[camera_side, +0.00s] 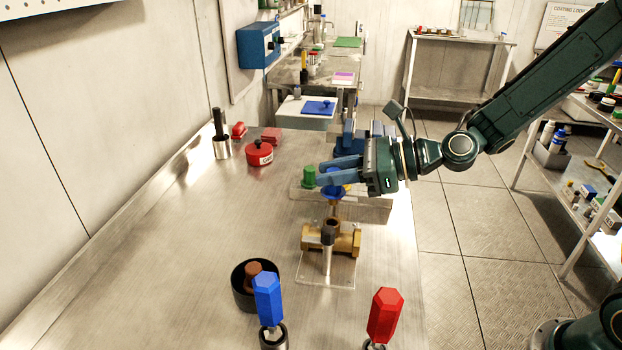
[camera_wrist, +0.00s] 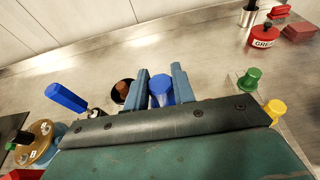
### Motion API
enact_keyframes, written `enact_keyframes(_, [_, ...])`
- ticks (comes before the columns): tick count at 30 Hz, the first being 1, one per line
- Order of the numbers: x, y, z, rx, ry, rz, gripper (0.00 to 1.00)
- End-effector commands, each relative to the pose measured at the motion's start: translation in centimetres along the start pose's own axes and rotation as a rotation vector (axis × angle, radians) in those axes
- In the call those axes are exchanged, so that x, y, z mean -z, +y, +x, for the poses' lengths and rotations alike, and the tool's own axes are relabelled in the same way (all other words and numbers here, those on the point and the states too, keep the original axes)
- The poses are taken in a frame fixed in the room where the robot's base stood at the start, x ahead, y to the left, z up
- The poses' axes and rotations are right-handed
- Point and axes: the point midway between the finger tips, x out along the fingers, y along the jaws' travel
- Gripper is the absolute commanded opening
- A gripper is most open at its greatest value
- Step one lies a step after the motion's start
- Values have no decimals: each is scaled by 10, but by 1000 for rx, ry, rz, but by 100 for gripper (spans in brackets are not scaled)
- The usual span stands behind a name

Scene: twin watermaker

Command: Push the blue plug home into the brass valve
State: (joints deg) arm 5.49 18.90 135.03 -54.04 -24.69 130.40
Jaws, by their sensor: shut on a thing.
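The blue plug (camera_side: 333,190) is between the two blue fingers of my gripper (camera_side: 336,171), which is shut on it. In the wrist view the blue plug (camera_wrist: 161,90) shows between the fingertips (camera_wrist: 161,78). A yellowish lower part shows beneath its head in the side view. The brass valve (camera_side: 347,243) lies on a pale plate on the bench, with a round port at its top. The plug shows just above this port in the picture; I cannot tell how well they line up.
A green plug (camera_side: 309,177) stands left of my fingers. A black bowl (camera_side: 240,293) with a brown thing, a blue-handled tool (camera_side: 268,297) and a red-handled tool (camera_side: 385,315) stand in front. A red grease tin (camera_side: 259,153) is farther back. The bench's left part is clear.

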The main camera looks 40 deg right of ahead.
Motion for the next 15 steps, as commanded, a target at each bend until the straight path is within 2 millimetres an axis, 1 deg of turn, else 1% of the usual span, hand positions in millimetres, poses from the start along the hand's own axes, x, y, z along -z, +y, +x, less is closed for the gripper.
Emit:
enact_keyframes(8, [2, 0, 1, 0, 0, 1, 9])
enact_keyframes(15, [11, 0, 3, 0, 1, 2, 9])
